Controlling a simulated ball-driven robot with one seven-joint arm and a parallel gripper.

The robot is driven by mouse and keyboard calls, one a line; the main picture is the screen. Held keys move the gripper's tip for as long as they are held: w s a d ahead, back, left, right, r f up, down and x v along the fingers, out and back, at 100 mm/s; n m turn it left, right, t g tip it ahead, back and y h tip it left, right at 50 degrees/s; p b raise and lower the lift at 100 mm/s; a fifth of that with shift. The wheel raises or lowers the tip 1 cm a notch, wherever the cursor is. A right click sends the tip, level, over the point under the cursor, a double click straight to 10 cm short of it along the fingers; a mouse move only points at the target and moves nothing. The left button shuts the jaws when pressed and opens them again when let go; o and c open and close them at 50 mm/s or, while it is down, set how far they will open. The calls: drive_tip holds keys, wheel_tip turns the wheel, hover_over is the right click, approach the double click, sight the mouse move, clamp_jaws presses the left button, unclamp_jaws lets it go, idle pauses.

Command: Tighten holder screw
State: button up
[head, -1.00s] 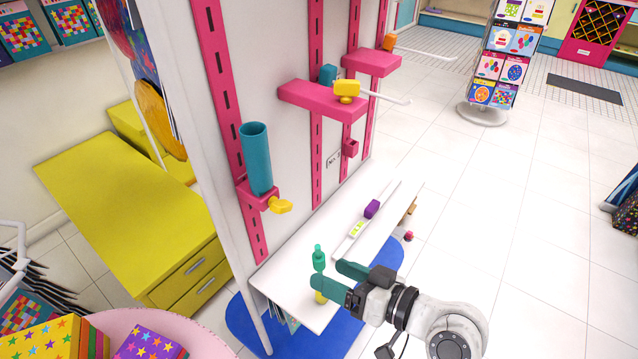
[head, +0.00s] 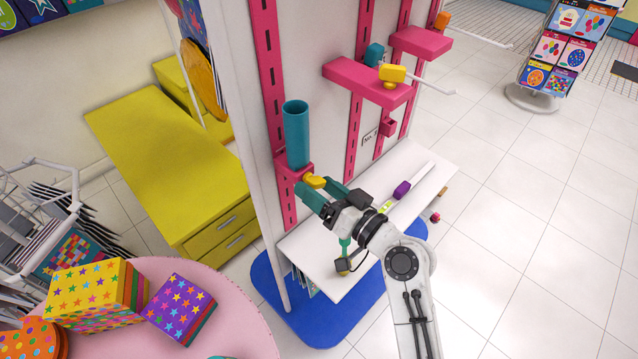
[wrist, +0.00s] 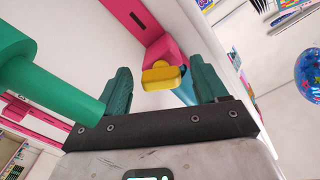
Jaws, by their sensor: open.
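The holder is a pink bracket (head: 290,172) on a pink upright, with a tall teal tube (head: 297,135) standing in it. Its yellow screw knob (head: 316,181) sticks out at the front, and shows in the wrist view as a flat yellow head (wrist: 163,75). My gripper (head: 318,193) is open at the knob. In the wrist view the knob lies between the two green fingers (wrist: 163,88), with visible gaps on both sides. Whether either fingertip touches it is unclear. The tube is mostly hidden in the wrist view.
A second pink bracket with a yellow knob (head: 392,74) is higher right. A pink round table (head: 235,320) stands lower left. Open floor lies right.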

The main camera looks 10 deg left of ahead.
drive_tip(key=shift+w+a, duration=0.15)
drive_tip(key=shift+a, duration=0.05)
drive_tip(key=shift+c, duration=0.4)
drive_tip(key=c, duration=1)
drive_tip(key=shift+o, duration=0.2)
drive_tip(key=shift+m, duration=0.8)
drive_tip(key=o, duration=1)
drive_tip(key=shift+o, duration=0.2)
drive_tip(key=b+v, duration=0.2)
drive_tip(key=v, duration=0.9)
drive_tip(key=shift+b, duration=0.35)
